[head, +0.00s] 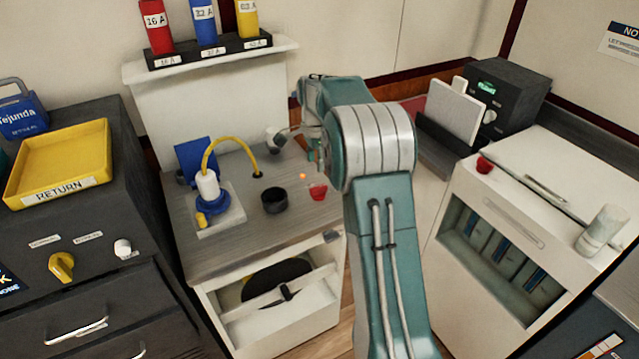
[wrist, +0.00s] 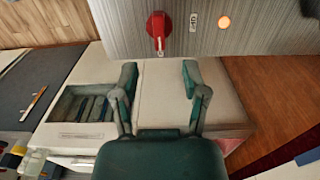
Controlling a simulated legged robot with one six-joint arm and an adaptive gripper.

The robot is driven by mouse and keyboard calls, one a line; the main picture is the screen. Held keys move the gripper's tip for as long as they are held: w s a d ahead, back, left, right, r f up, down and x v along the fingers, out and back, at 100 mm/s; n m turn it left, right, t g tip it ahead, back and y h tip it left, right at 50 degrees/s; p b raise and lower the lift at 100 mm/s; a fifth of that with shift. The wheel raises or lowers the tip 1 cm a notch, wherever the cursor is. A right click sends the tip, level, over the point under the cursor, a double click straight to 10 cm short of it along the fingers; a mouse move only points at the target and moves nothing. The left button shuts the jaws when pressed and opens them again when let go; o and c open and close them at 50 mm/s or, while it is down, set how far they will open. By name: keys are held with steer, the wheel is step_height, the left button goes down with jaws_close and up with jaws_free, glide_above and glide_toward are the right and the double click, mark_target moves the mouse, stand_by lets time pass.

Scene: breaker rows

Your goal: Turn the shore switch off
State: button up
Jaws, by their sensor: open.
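A red rotary knob (head: 318,191) sits on the grey worktop of the middle cabinet, beside a small lit orange lamp (head: 302,176). I take it for the shore switch, but its name cannot be read. In the wrist view the red knob (wrist: 157,30) has a pale pointer line toward the bottom of the picture. A small label (wrist: 193,22) lies between it and the glowing lamp (wrist: 224,22); its text is too small to read. My gripper (wrist: 159,80) is open and empty, its fingers apart and not touching the knob. In the head view its fingers are not clear.
On the same worktop are a blue inlet (head: 226,203) with a yellow cable and a black cup-like part (head: 274,201). Another red knob (head: 484,164) is on the right cabinet. A yellow knob (head: 61,266) and a yellow tray (head: 62,163) are at left.

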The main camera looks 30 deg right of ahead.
mark_target(319, 187)
steer(key=f, duration=0.3)
steer(key=d+f, duration=0.1)
steer(key=f, duration=0.5)
steer(key=shift+d, duration=0.2)
steer(key=shift+f, duration=0.2)
steer(key=shift+a+f, duration=0.1)
steer(key=shift+a, duration=0.45)
steer(key=c, duration=0.7)
steer(key=shift+d, duration=0.25)
jaws_close()
